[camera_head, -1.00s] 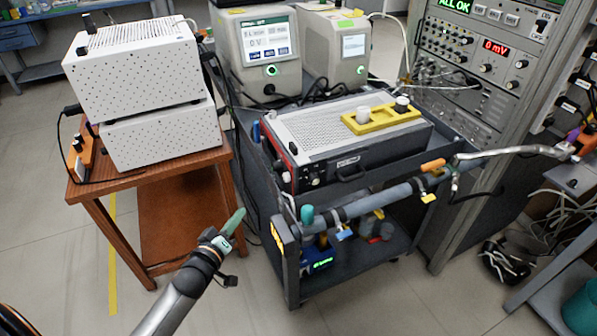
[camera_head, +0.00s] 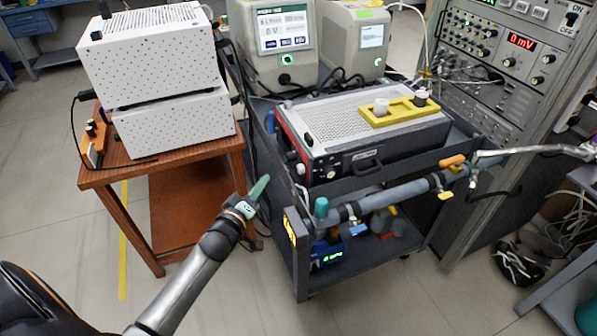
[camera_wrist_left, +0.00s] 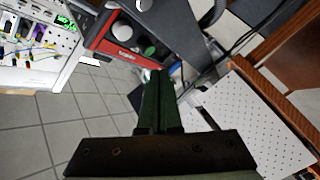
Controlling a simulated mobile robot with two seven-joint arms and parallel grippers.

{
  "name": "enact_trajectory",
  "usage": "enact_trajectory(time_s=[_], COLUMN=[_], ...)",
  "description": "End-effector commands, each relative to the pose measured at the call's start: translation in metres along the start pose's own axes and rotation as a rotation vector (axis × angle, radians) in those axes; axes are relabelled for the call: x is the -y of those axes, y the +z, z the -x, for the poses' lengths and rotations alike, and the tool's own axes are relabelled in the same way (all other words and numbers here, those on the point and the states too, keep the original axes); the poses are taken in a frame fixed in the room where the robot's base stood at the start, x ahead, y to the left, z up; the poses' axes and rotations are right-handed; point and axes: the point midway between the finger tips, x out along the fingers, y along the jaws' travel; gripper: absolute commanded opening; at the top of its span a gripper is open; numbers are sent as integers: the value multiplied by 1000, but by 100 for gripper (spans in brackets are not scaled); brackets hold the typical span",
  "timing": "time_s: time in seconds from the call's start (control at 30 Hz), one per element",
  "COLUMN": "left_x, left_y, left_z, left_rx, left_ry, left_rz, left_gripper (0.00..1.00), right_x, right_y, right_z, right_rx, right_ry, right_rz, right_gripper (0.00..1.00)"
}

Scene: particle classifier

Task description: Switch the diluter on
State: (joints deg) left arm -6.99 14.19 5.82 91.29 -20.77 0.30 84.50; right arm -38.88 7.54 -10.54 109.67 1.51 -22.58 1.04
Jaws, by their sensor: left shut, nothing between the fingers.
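A grey box (camera_head: 360,155) with a perforated top and a red-edged front panel stands on the dark cart; it may be the diluter, but I cannot read its label. Its front has dark and pale knobs. In the left wrist view the red panel (camera_wrist_left: 122,32) shows with a white round knob and a black one, beyond my fingers. My left gripper (camera_head: 263,181), with green fingers, is shut and empty, in front and left of the panel, apart from it. It also shows in the left wrist view (camera_wrist_left: 159,76). My right gripper is out of view.
A wooden table (camera_head: 160,165) with white perforated boxes (camera_head: 150,55) stands left of the cart (camera_head: 297,260). The cart's front pipe (camera_head: 400,192) carries valves and runs below the box. Two screen instruments (camera_head: 285,45) stand behind. A rack (camera_head: 480,80) stands right. Open floor lies front left.

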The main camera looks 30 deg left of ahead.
Motion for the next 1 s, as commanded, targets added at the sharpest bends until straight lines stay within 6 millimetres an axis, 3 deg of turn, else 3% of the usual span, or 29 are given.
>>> enact_trajectory(time_s=[0.43, 1.0], left_x=[-28, -32], left_y=[29, 33], left_z=[-40, -45], left_rx=[-2, 0], left_ry=[0, -1], left_rz=[2, 0], left_gripper=[0, 0], right_x=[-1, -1], right_y=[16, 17], right_z=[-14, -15], right_rx=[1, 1], right_ry=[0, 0], right_rz=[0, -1], right_gripper=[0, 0])
